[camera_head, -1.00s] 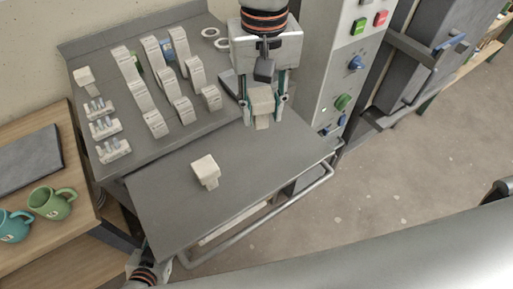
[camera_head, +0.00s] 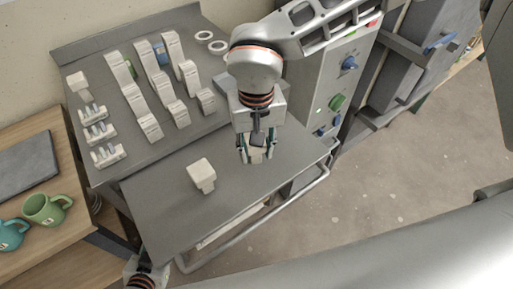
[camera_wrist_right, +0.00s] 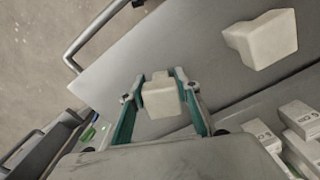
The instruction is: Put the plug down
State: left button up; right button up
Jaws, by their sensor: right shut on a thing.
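My right gripper (camera_head: 257,153) points down over the right part of the front grey table surface (camera_head: 150,215). It is shut on a cream-white plug (camera_head: 257,155); in the right wrist view the plug (camera_wrist_right: 160,98) sits between the two teal-edged fingers (camera_wrist_right: 158,90). Whether the plug touches the surface I cannot tell. A second, similar cream plug (camera_head: 201,173) stands apart on the same surface, left of the gripper; it also shows in the wrist view (camera_wrist_right: 262,40). My left gripper (camera_head: 142,272) shows only in part at the bottom left, its fingers not clear.
The raised grey shelf behind holds rows of white blocks (camera_head: 150,126), small racks (camera_head: 107,154), another cream piece (camera_head: 77,82) and white rings (camera_head: 218,47). A control panel (camera_head: 335,85) stands to the right. A metal rail (camera_head: 300,195) runs along the front edge. Mugs (camera_head: 45,209) stand left.

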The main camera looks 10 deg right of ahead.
jog(key=o, duration=1.1)
notch_tip(320, 180, up, 12)
jog(key=shift+r, duration=0.1)
jog(key=shift+s, duration=0.15)
